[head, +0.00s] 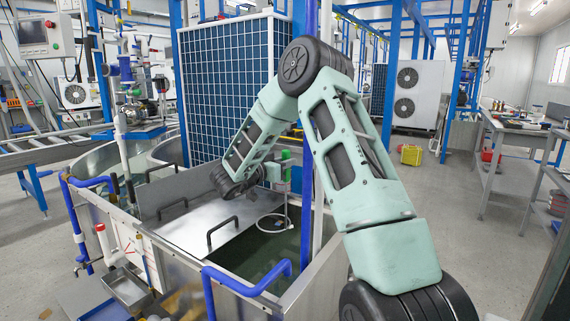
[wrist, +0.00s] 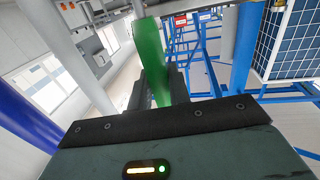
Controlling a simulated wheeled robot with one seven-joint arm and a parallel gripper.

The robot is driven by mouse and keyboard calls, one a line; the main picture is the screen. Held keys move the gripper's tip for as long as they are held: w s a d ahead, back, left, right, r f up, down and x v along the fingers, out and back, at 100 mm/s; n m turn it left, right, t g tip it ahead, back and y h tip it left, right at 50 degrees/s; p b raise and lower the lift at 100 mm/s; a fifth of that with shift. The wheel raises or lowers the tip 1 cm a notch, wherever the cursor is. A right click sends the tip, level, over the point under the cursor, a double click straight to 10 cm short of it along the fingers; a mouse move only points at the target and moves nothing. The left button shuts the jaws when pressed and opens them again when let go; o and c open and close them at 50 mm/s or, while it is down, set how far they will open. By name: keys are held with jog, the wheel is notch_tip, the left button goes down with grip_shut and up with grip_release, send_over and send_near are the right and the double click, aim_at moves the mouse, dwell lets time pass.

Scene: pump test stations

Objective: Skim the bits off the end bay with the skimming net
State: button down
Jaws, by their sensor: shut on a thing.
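My gripper (head: 277,172) is shut on the green handle (head: 286,156) of the skimming net. In the wrist view the green handle (wrist: 152,62) stands between the dark fingers (wrist: 160,88). The net's thin shaft hangs roughly upright below my gripper. Its pale hoop (head: 273,222) is over the end bay (head: 250,255), beside the metal cover. The bay holds dark green water. I cannot tell whether the hoop touches the water, and I cannot make out separate bits on it.
Metal covers with black handles (head: 190,228) lie over the bay to the left. A blue rail (head: 248,287) bends over the near wall. A blue-grid panel (head: 228,85) stands behind the tank. A metal tray (head: 127,288) is at the lower left. The floor to the right is open.

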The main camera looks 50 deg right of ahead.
aim_at(285, 150)
jog(key=shift+r+p, duration=1.5)
jog(key=shift+r, duration=0.4)
jog(key=s+a+r+p, duration=0.1)
jog(key=a+r+p, duration=0.2)
jog(key=a, duration=0.9)
